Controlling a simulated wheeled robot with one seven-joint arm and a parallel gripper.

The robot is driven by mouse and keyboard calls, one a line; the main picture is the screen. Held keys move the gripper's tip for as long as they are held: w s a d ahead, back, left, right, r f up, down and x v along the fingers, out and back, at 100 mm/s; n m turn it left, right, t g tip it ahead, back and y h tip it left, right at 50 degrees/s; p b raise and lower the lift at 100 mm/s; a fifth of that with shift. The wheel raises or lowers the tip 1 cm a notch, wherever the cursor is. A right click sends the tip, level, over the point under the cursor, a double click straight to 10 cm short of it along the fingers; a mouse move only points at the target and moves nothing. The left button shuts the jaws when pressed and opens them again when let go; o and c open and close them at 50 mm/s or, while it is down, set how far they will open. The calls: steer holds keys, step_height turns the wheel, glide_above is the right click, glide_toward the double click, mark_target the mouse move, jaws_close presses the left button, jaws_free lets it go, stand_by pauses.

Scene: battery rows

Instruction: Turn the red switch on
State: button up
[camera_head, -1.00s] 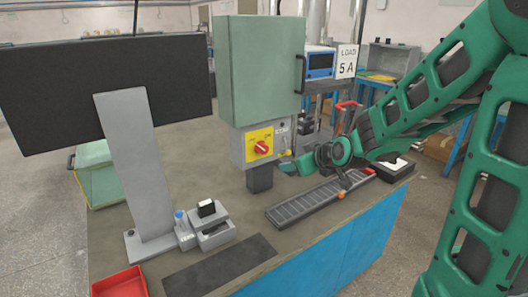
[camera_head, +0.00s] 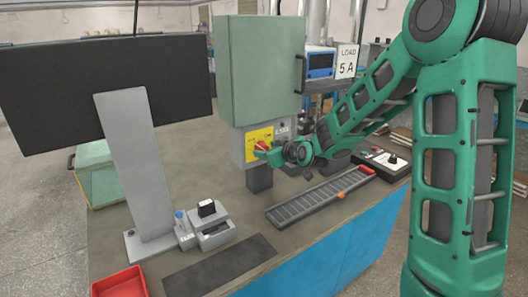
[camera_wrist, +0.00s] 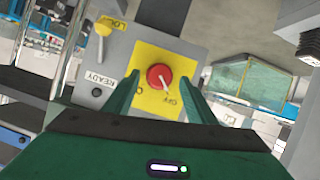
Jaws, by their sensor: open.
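The red switch (camera_wrist: 159,77) is a round knob with a pale pointer line, on a yellow plate (camera_wrist: 181,62) of a grey box. In the wrist view it sits between and beyond the two green fingers of my gripper (camera_wrist: 163,98), which are apart with nothing held. The pointer slants toward the lower right, near lettering that is hard to read. In the head view the red switch (camera_head: 262,146) shows just left of my gripper (camera_head: 270,155), which partly covers the plate. I cannot tell whether a finger touches the knob.
A green cabinet (camera_head: 262,70) stands above the switch box. A yellow lever (camera_wrist: 104,25) and a READY label are beside the plate. A grey slotted tray (camera_head: 310,201), a monitor (camera_head: 60,90) and a red bin (camera_head: 121,284) are on the bench.

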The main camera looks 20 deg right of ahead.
steer(key=shift+x, duration=0.8)
